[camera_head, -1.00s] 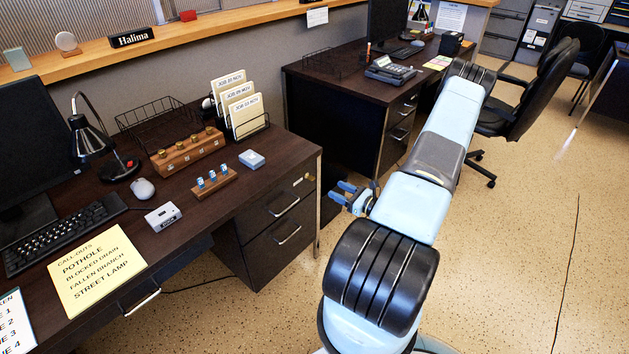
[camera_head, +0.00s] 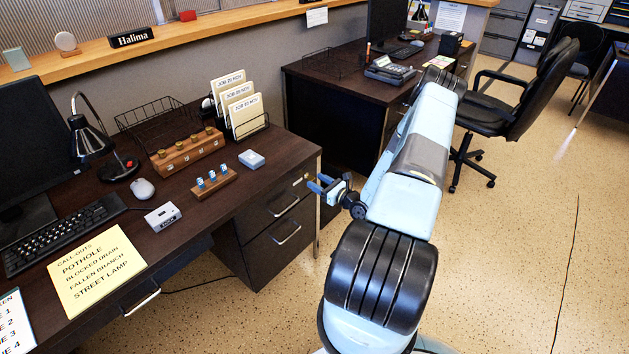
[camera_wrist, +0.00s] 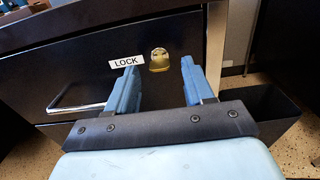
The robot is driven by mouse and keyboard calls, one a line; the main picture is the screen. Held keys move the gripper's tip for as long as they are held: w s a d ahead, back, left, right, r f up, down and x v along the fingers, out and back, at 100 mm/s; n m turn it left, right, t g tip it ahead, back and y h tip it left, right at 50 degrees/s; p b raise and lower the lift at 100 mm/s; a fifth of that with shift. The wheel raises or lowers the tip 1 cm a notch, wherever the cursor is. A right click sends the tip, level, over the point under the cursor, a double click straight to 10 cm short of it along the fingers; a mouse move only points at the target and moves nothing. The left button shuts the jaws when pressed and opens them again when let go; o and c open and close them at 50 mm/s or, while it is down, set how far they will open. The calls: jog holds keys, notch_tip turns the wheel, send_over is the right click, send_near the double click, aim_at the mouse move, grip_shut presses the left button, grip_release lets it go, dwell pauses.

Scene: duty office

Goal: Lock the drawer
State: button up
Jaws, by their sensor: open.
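The desk drawer (camera_wrist: 75,75) has a dark front with a silver bar handle (camera_wrist: 75,108), a white LOCK label (camera_wrist: 126,61) and a brass lock (camera_wrist: 159,60) at its upper right. In the head view the drawer (camera_head: 275,207) is the upper one of the desk's pedestal and looks shut. My gripper (camera_head: 318,183) is at the desk's right front corner. In the wrist view my gripper (camera_wrist: 160,75) is open, its blue fingers pointing at the drawer front. The lock shows in the gap between the fingers, and nothing is held. The exact distance to it cannot be told.
A lower drawer (camera_head: 285,240) sits below. The desktop (camera_head: 245,195) overhangs above, with a metal desk leg (camera_wrist: 216,45) just right of the lock. A dark bin (camera_wrist: 265,110) stands right of the pedestal. Open floor (camera_head: 500,260) lies to the right.

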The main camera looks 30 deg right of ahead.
jog(key=shift+x, duration=1.15)
grip_shut()
